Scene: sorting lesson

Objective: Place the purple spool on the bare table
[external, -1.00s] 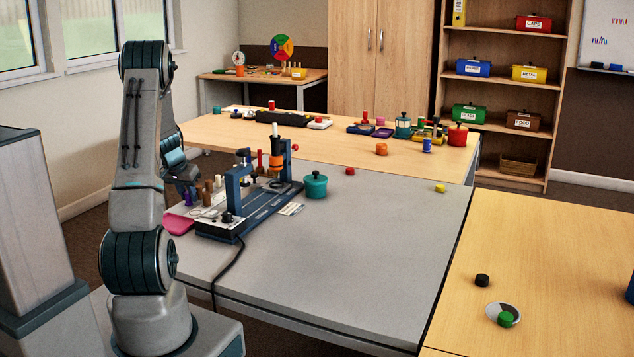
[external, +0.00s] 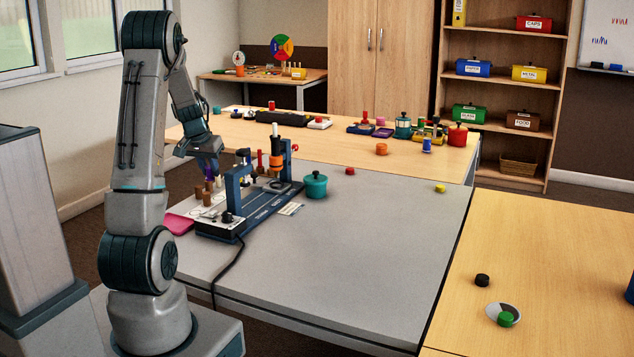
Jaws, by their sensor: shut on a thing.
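The purple spool (external: 210,171) shows only as a small patch of purple below my gripper (external: 208,163). My gripper is shut on it and points down, holding it above the left end of the dark blue bench device (external: 250,208) on the grey table (external: 340,260). The fingers hide part of the spool. Brown pegs (external: 207,197) stand close below it. The grey table is bare across its middle and front right.
A teal lidded pot (external: 316,186) stands right of the device, and a pink pad (external: 178,224) lies left of it. A black cable (external: 228,265) crosses the front left.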

